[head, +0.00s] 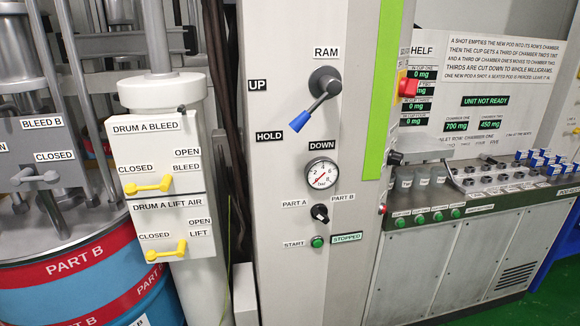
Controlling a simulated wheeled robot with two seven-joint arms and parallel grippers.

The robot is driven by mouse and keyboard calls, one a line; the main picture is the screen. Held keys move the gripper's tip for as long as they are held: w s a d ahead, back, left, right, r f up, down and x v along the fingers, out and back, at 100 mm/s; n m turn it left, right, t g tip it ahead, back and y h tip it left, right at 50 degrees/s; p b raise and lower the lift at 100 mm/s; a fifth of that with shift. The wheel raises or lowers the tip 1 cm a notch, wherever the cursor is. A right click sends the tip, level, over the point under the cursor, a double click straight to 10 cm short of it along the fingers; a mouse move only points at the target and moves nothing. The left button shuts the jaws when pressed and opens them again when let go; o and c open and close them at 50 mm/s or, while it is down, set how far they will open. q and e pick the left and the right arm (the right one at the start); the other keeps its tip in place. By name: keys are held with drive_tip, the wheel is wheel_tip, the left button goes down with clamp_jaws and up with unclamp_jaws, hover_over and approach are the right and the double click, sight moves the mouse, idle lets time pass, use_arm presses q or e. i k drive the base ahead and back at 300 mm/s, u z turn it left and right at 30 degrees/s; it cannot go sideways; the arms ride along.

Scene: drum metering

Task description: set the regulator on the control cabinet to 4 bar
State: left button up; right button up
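The control cabinet (290,40) is the tall pale grey panel in the middle of the head view. Its round white gauge (322,173) is marked in bar and has a red needle; the exact reading is too small to tell. A black knob (395,158) sticks out from the cabinet's right side at about gauge height. It may be the regulator, but no label on it is readable. Neither of my grippers is in view.
The blue-tipped RAM lever (311,98) points toward HOLD. Below the gauge are a PART A/PART B selector (320,213) and green START button (317,242), beside a STOPPED sign. Left are yellow valve handles (148,186) and a drum (90,285); right, a bench (450,250).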

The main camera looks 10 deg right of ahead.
sight(396, 158)
drive_tip(key=z, duration=0.45)
drive_tip(key=k, duration=0.55)
drive_tip(key=z, duration=1.2)
drive_tip(key=i, duration=0.95)
drive_tip(key=u, duration=0.8)
drive_tip(key=i, duration=0.75)
drive_tip(key=u, duration=0.85)
